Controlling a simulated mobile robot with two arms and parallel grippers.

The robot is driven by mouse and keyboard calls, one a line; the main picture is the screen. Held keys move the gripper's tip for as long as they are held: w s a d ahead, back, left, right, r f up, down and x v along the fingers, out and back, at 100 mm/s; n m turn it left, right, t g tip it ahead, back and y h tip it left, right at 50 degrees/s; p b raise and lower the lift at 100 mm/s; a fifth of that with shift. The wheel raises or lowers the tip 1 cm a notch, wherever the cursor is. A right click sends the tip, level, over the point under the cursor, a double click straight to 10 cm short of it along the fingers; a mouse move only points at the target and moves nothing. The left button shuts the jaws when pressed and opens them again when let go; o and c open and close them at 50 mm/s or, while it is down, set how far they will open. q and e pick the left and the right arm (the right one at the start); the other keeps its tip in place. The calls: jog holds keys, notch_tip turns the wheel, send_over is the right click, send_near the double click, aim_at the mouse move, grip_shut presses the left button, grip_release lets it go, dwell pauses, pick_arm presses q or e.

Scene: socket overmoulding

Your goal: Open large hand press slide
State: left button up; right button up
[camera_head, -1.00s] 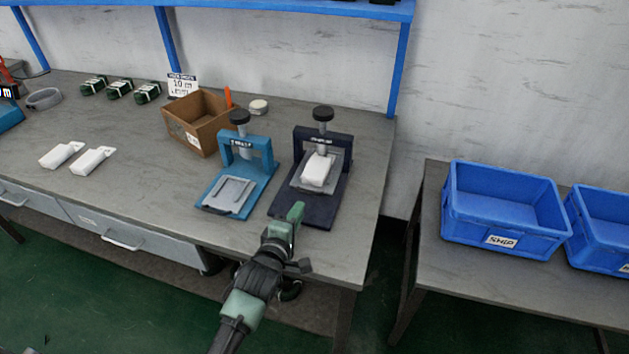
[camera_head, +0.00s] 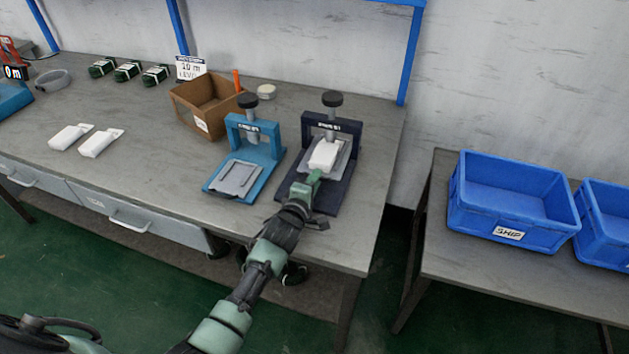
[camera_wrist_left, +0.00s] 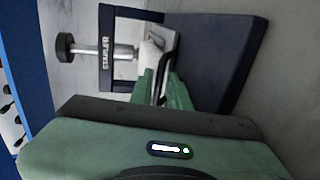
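The large hand press is the dark navy one (camera_head: 354,142) near the right end of the workbench, with a black knob on top. Its grey slide (camera_head: 344,158) carries a white block (camera_head: 323,156) under the frame. My left gripper (camera_head: 306,186) is at the front of this slide, its green fingers over the navy base. In the left wrist view, the press (camera_wrist_left: 232,62) lies sideways and the green fingers (camera_wrist_left: 177,94) are right by the slide's black handle (camera_wrist_left: 164,70). Whether they grip the handle is not clear. My right gripper is not in view.
A smaller blue press (camera_head: 272,158) stands close on the left. A cardboard box (camera_head: 188,117) is behind it, and two white pieces (camera_head: 97,144) lie farther left. Blue crates (camera_head: 507,217) stand on a separate table at right. The bench's front right corner is clear.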

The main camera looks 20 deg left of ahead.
pick_arm(q)
grip_shut()
dwell(1.3)
